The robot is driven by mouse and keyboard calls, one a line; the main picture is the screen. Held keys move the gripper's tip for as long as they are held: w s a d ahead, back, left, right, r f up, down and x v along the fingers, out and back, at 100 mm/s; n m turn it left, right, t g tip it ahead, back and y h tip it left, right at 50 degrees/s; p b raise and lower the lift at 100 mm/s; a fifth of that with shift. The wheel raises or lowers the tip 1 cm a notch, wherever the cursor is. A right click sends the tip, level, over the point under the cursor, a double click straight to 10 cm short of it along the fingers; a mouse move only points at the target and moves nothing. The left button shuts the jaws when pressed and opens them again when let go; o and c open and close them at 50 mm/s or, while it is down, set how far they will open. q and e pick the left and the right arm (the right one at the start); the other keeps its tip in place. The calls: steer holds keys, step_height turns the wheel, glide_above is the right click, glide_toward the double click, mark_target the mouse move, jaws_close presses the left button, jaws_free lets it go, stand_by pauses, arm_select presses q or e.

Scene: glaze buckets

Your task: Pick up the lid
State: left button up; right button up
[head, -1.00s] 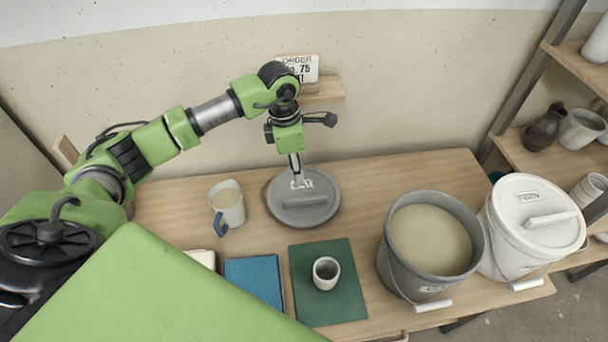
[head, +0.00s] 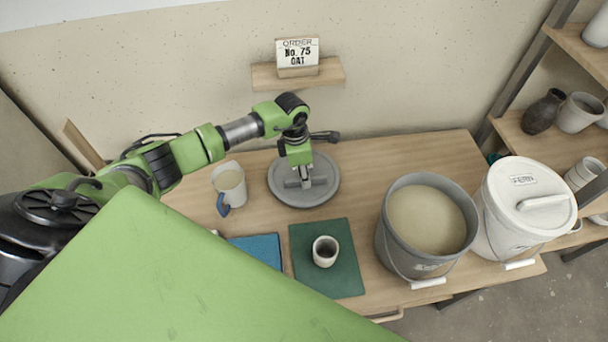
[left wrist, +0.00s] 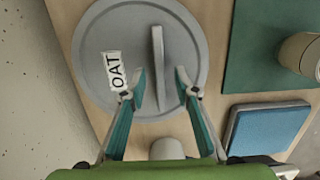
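The grey round lid (head: 290,197) lies flat on the wooden table near the wall. It has a raised bar handle and a label reading OAT, seen in the left wrist view (left wrist: 92,55). My left gripper (head: 306,180) is low over the lid. In the left wrist view its two fingers (left wrist: 160,92) are apart, at either side of the near end of the handle (left wrist: 158,58), with a gap left and right. Whether the tips are level with the handle is hard to tell. The open grey bucket (head: 386,238) holds beige glaze. My right gripper is not in view.
A mug (head: 229,184) stands left of the lid. A small cup (head: 325,251) stands on a green mat (head: 345,280), beside a blue one (head: 262,247). A lidded white bucket (head: 512,225) labelled FERN stands right. An order card (head: 297,52) reads No. 75 OAT.

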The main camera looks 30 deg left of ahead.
arm_select(q)
steer(key=shift+f, duration=0.75)
steer(key=shift+f+b, duration=0.25)
steer(key=shift+b, duration=0.05)
jaws_close()
